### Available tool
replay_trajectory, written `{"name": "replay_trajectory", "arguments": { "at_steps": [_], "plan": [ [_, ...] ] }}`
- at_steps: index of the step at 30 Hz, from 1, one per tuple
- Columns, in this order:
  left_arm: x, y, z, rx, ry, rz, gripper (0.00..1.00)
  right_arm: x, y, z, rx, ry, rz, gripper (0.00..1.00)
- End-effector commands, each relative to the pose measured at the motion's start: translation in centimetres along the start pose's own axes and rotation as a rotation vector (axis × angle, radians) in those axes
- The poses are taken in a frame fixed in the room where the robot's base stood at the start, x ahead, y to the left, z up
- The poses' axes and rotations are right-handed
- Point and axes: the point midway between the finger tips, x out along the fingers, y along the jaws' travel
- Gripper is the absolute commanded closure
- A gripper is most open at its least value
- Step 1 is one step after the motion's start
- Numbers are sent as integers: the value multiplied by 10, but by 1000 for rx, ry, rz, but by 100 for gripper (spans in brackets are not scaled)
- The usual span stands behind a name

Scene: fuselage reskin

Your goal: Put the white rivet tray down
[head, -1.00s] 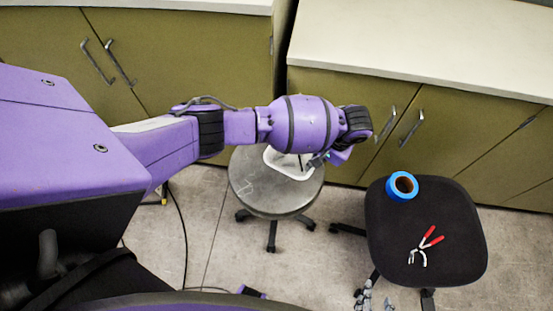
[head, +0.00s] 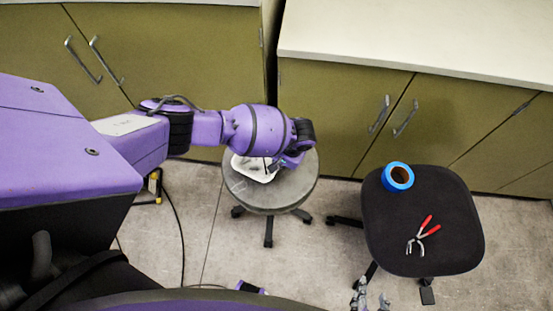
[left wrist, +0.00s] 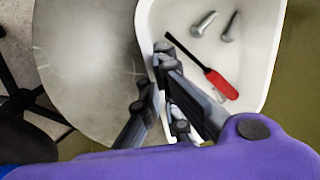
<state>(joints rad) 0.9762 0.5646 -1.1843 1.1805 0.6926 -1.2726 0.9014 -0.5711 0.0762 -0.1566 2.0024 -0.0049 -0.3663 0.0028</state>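The white rivet tray (head: 247,168) is over the round grey stool (head: 273,195) in the head view, partly hidden by my left arm. In the left wrist view the tray (left wrist: 262,65) holds metal rivets (left wrist: 204,24) and a red-handled tool (left wrist: 221,84). My left gripper (left wrist: 155,68) has its fingers on either side of the tray's near wall, shut on it. I cannot tell whether the tray's underside touches the stool. My right gripper (head: 371,297) is at the bottom of the head view, empty, its fingers apart.
A black chair seat (head: 440,245) on the right holds a blue tape roll (head: 397,176) and red-handled pliers (head: 423,234). Olive cabinets (head: 345,115) with a pale countertop (head: 430,40) stand behind the stool. A dark cable (head: 180,230) lies on the floor.

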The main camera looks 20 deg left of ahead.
Motion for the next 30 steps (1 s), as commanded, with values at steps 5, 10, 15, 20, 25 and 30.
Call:
{"name": "replay_trajectory", "arguments": {
  "at_steps": [5, 10, 15, 20, 25, 30],
  "plan": [
    [-2, 0, -2, -1, 4, 1, 100, 2, 0, -6, -1, 9, -2, 60],
    [1, 1, -2, -1, 2, 1, 100, 3, 0, -4, -2, 7, -2, 60],
    [2, 1, -2, -1, 2, 1, 81, 3, 0, -1, -2, 2, -1, 60],
    [2, 1, -1, -1, 1, 1, 77, 1, 1, 3, -1, -6, 1, 60],
    [2, 1, -1, -1, 1, 1, 77, -1, 1, 8, 0, -13, 3, 60],
    [-11, 0, -2, 0, 4, 1, 77, -3, 2, 3, 1, -8, 3, 60]
  ]
}}
